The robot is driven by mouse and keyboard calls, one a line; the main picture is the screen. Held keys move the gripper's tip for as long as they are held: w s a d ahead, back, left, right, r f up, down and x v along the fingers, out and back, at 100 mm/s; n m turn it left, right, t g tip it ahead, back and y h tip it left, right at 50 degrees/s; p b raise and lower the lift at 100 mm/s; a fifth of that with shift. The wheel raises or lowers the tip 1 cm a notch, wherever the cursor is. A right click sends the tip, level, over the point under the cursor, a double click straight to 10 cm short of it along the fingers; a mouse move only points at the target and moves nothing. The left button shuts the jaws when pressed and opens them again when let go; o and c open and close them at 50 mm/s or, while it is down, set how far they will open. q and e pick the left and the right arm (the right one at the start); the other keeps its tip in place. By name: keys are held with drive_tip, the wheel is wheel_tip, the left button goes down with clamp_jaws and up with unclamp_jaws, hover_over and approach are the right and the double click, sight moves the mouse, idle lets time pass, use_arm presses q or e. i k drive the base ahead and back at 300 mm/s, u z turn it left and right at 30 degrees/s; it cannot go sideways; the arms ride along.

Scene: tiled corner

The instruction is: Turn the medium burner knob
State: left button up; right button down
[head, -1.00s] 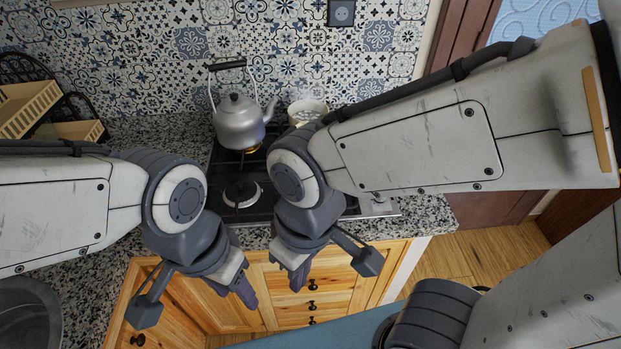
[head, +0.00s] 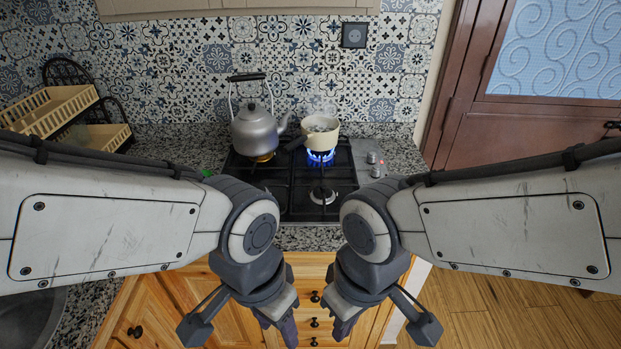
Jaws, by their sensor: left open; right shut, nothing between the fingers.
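The gas stove (head: 246,178) is set in the counter, with small round silver knobs (head: 375,172) on the metal strip along its right side. I cannot tell which knob belongs to the medium burner, and my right arm may hide the front end of the strip. A blue flame (head: 320,157) burns under the pot (head: 321,132); an orange glow shows under the kettle (head: 256,130). The front right burner (head: 323,196) shows no flame. My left gripper (head: 283,326) is open, and my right gripper (head: 343,324) is shut and empty. Both hang before the drawers, away from the knobs.
A dish rack (head: 48,112) stands at the back left of the counter. A sink (head: 30,322) is at the lower left. A brown door (head: 500,130) is on the right, with clear wooden floor (head: 510,315) before it.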

sight(370, 159)
drive_tip(key=z, duration=0.4)
drive_tip(key=i, duration=1.05)
drive_tip(key=u, duration=0.4)
